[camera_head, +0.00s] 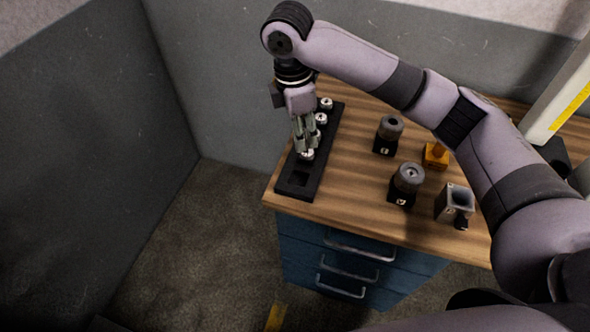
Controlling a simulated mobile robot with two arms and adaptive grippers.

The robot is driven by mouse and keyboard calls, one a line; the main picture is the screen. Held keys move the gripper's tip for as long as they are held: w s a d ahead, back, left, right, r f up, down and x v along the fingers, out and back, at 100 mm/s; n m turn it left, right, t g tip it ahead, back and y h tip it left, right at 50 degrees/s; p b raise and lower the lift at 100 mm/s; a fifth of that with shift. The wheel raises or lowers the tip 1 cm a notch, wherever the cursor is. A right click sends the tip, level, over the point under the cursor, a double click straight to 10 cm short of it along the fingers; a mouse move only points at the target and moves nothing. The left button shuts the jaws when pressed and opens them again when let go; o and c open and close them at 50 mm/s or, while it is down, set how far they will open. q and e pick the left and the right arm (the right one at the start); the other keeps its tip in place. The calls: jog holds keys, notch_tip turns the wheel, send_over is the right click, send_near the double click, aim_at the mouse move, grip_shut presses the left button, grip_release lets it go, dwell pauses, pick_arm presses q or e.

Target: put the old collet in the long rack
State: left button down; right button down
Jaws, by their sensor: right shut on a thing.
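The long rack (284,187) is a narrow black block along the left side of the wooden bench top. Several silvery collets sit in its row of places, two of them (325,104) (321,119) toward the far end. An empty square pocket shows at its near end. My right gripper (305,148) points down over the rack and is shut on a silvery collet (306,155), just behind the empty pocket. I cannot tell whether this collet is fully seated. My left gripper is out of view.
Blue drawers (340,262) are below. A grey wall is close on the left and behind.

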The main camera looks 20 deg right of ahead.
aim_at(307, 157)
jog(key=f, duration=0.4)
jog(key=shift+a+f+p, duration=0.2)
jog(key=shift+f+p, duration=0.15)
jog(key=shift+p, duration=0.05)
notch_tip(307, 157, down, 4)
jog(key=shift+w+a+f+p, duration=0.1)
jog(key=shift+f+p, duration=0.1)
jog(key=shift+p, duration=0.15)
notch_tip(307, 157, down, 4)
jog(key=shift+p, duration=0.3)
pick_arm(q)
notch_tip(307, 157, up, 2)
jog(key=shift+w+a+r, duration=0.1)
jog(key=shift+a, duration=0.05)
pick_arm(e)
jog(key=shift+f, duration=0.1)
jog(key=c, duration=1.1)
grip_release()
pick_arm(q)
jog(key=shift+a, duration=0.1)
